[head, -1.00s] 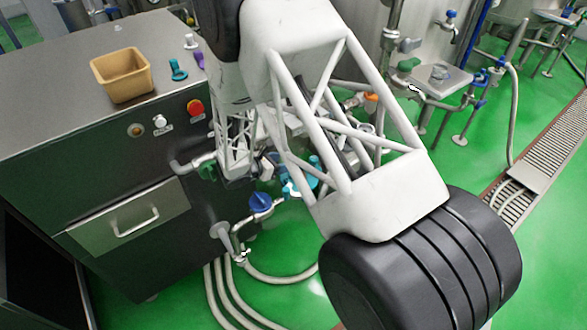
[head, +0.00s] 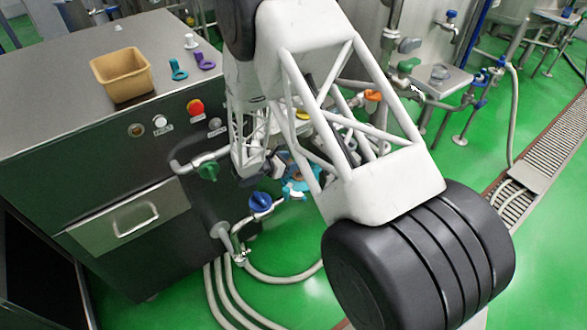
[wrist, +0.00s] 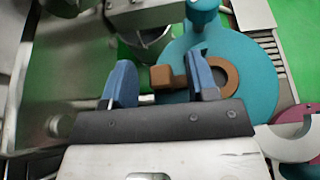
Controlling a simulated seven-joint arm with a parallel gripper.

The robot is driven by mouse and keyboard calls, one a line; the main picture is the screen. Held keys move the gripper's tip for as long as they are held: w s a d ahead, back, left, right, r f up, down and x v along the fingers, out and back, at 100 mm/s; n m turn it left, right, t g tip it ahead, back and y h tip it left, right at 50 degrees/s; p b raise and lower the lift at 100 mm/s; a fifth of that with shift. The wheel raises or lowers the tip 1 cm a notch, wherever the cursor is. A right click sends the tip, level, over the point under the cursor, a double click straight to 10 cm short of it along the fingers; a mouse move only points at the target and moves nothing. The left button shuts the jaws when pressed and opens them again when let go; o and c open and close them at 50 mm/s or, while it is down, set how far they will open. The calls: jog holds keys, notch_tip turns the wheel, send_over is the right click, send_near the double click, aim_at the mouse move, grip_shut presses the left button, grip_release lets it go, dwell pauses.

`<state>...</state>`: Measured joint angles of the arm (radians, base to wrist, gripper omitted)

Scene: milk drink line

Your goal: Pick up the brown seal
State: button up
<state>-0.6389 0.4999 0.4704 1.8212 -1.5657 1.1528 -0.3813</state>
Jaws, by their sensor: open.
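The brown seal (wrist: 237,77) is a flat ring with a square tab, lying over a teal disc (wrist: 262,99) in the wrist view. My gripper (wrist: 160,82) is open, with two blue fingers. I cannot tell whether that finger touches the seal.
In the wrist view, white (wrist: 271,146) and pink (wrist: 296,115) rings lie right of the disc. A metal fitting (wrist: 150,47) is beyond the fingers. In the head view, a tan bin (head: 121,88), teal seal (head: 179,75) and purple seal (head: 197,57) stand on the steel cabinet (head: 50,95).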

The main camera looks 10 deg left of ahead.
jog(key=shift+w+d+f, duration=0.1)
jog(key=shift+w+d, duration=0.05)
dwell(0.5)
grip_shut()
